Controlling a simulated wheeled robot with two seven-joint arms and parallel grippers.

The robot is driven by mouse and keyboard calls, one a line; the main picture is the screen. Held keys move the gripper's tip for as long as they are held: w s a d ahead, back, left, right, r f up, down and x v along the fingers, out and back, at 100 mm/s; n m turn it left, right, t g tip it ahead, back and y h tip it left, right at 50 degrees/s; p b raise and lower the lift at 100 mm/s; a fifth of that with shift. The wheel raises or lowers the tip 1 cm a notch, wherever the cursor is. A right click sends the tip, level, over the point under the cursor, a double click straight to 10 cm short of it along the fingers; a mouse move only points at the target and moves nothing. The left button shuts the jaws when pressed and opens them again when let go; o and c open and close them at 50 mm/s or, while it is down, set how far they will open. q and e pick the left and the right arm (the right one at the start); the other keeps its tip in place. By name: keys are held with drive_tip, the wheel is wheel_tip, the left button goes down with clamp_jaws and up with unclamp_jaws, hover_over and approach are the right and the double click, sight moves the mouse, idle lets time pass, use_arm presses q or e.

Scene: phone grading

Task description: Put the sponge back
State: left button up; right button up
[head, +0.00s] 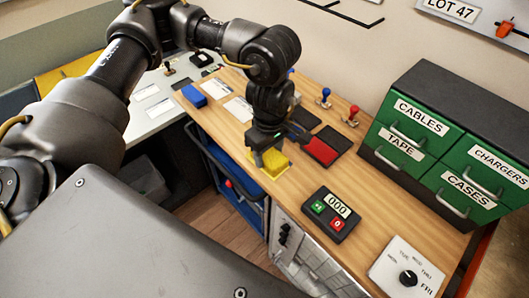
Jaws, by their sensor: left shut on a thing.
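My left arm reaches in from the left over the wooden bench (370,226). My left gripper (268,160) points down and is shut on the yellow sponge (270,170). The sponge is at the bench's front edge, low over or on the top; I cannot tell whether it touches. The gripper hides part of the sponge. My right gripper is not in view.
Right of the sponge lie a red and black pad (321,151) and a counter reading 000 (331,214). A green drawer cabinet (445,150) stands at the right. A dial panel (406,272) is at the front right. A blue block (194,96) lies left. A blue bin (230,175) is below.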

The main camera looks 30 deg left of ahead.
sight(266, 153)
use_arm(q)
drive_tip(key=f, duration=0.1)
drive_tip(key=w+a+f, duration=0.1)
drive_tip(key=f, duration=0.1)
drive_tip(key=shift+w+a+f, duration=0.1)
drive_tip(key=shift+w+a, duration=0.2)
drive_tip(key=shift+a, duration=0.1)
drive_tip(key=shift+w+a+f, duration=0.1)
drive_tip(key=shift+w+f, duration=0.05)
drive_tip(key=shift+a+f+p, duration=0.15)
drive_tip(key=shift+f+p, duration=0.05)
drive_tip(key=shift+p, duration=0.1)
drive_tip(key=shift+f+p, duration=0.8)
drive_tip(key=shift+f, duration=0.5)
drive_tip(key=shift+w+a+f, duration=0.1)
drive_tip(key=shift+f, duration=0.25)
